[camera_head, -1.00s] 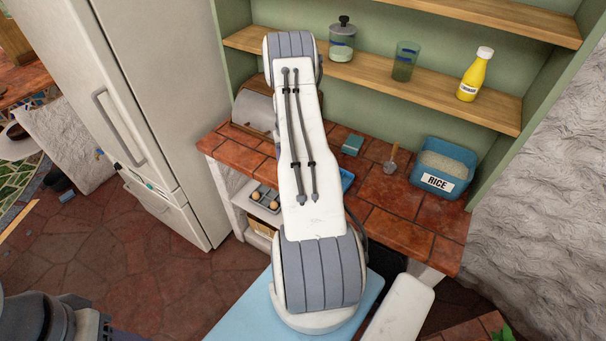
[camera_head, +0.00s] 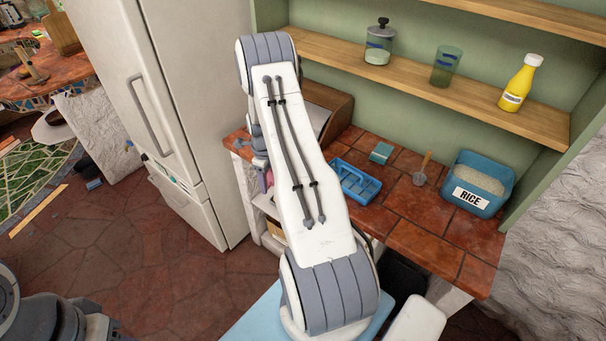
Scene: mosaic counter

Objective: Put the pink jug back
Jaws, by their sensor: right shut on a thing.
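My right arm rises through the middle of the view and bends down on its far left side. Its gripper (camera_head: 262,168) is mostly hidden behind the white arm link, at the left end of the tiled counter (camera_head: 420,232). It is shut. A small pinkish-purple sliver of the pink jug (camera_head: 267,181) shows there, just left of the arm link. The rest of the jug is hidden, so I cannot tell its tilt or whether it touches anything. My left gripper is not in view.
The counter holds a blue caddy (camera_head: 356,182), a teal box (camera_head: 381,152), a scoop (camera_head: 421,172) and a rice tub (camera_head: 478,184). The shelf (camera_head: 415,83) above holds a lidded jar (camera_head: 379,45), green glass (camera_head: 446,66) and yellow bottle (camera_head: 518,84). A fridge (camera_head: 170,110) stands left.

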